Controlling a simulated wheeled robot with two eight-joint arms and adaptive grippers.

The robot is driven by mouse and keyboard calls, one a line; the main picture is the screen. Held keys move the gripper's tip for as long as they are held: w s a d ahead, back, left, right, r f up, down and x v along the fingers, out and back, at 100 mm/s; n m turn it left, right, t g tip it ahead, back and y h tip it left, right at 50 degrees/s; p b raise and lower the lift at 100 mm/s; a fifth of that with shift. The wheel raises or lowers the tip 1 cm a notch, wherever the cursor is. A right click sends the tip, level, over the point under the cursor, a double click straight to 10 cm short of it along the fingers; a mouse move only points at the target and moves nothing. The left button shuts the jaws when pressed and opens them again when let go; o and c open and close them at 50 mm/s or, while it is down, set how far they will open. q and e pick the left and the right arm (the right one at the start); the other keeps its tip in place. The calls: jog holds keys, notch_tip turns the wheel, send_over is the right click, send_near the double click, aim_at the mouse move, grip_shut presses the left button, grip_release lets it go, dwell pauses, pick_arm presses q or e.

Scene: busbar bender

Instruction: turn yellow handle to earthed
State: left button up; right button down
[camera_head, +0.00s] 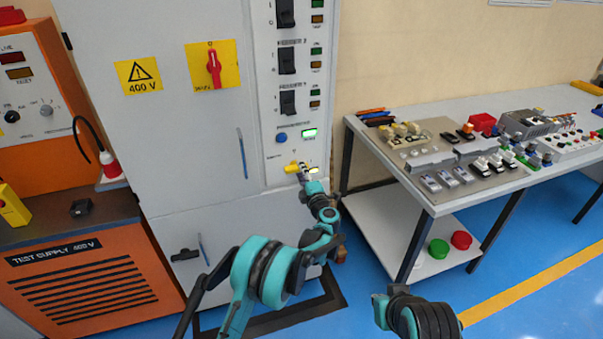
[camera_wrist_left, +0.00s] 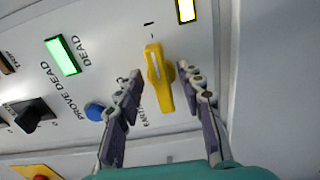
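The yellow handle (camera_head: 291,168) is low on the cabinet's control panel and lies roughly sideways in the head view. In the left wrist view the yellow handle (camera_wrist_left: 159,80) stands near upright in the picture, with a pale line along it. My left gripper (camera_head: 303,172) is at the panel by the handle. In the left wrist view the left gripper (camera_wrist_left: 160,70) is open, one finger on each side of the handle, with gaps showing. A finger partly hides the label beside the handle. Of my right arm only a part shows at the bottom; its gripper is not seen.
Above the handle are a lit green DEAD indicator (camera_head: 309,134) and a blue button (camera_head: 281,137). A red rotary switch (camera_head: 214,68) is at upper left. A workbench (camera_head: 433,208) stands right; an orange test supply (camera_head: 85,285) stands left.

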pick_arm(q)
jog(key=v, duration=1.2)
notch_tip(320, 180, up, 17)
jog(key=a+m+t+h, duration=0.2)
jog(key=m+t+h, duration=0.1)
jog(key=m+h, duration=0.35)
jog(key=s+a+r+m+g+h, duration=0.2)
jog(key=s+r+m+h, duration=0.25)
jog(key=s+m, duration=0.3)
jog(key=s+a+f+m+g+y, duration=0.1)
jog(key=s+a+f+m+g, duration=0.1)
jog(key=s+a+f, duration=0.4)
jog(key=s+a+f+m+g+y, duration=0.2)
jog(key=s+a+f+g, duration=0.3)
jog(key=s, duration=1)
jog(key=s+a+f+m+g+y, duration=0.2)
jog(key=s+a+f+m+g, duration=0.1)
jog(key=s+a+f, duration=0.3)
jog(key=s+a+g, duration=0.1)
jog(key=s+a, duration=0.1)
jog(key=s, duration=0.2)
jog(key=shift+f, duration=0.3)
jog(key=shift+s, duration=0.1)
